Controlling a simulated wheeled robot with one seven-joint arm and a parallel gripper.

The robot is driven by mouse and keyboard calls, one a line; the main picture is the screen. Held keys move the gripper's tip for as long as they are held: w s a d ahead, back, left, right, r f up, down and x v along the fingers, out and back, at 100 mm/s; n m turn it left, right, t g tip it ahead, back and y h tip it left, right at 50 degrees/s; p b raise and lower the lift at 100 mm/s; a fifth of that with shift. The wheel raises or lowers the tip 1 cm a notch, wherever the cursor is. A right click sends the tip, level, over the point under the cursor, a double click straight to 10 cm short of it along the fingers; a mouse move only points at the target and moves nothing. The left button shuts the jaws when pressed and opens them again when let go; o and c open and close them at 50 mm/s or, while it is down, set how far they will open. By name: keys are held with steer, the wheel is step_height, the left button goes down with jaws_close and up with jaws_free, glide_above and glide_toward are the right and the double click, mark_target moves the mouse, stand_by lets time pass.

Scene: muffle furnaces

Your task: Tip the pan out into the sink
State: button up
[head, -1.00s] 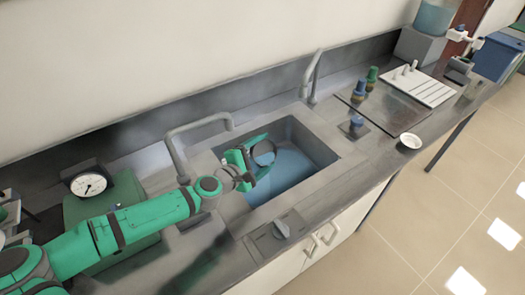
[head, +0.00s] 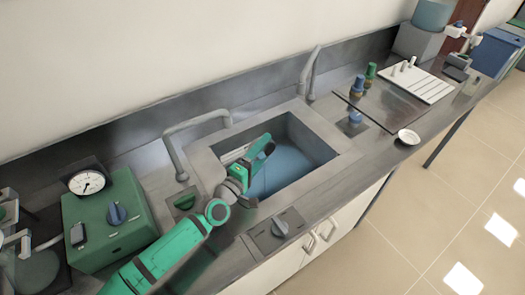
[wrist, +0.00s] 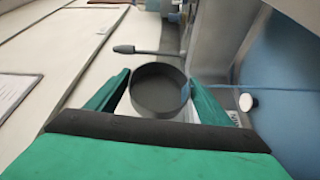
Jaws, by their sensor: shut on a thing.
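The sink (head: 312,143) is a grey basin in the counter with blue at its bottom. My gripper (head: 264,148) is over the left part of the basin in the head view. In the wrist view my gripper (wrist: 158,76) is shut on the pan (wrist: 160,103), a dark grey, round, shallow vessel between the two green fingers. The pan's inside faces the wrist camera. I cannot make out the pan in the head view, where the gripper covers it. Its contents and exact tilt cannot be told.
Two grey taps (head: 172,150) (head: 313,72) rise behind the sink. A green box with a blue knob (head: 105,225) and a dial gauge (head: 87,182) stand at left. A panel with a knob (head: 280,228) lies in front. A white bowl (head: 409,137) sits on the right counter.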

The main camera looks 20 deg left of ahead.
steer(key=shift+w, duration=0.1)
steer(key=shift+a+f+m, duration=0.15)
steer(key=shift+a+m, duration=0.15)
steer(key=shift+m, duration=0.2)
steer(key=shift+d+m+t+h, duration=0.4)
steer(key=shift+m+t, duration=0.2)
steer(key=shift+m, duration=0.4)
steer(key=shift+a, duration=0.2)
steer(key=shift+d, duration=0.1)
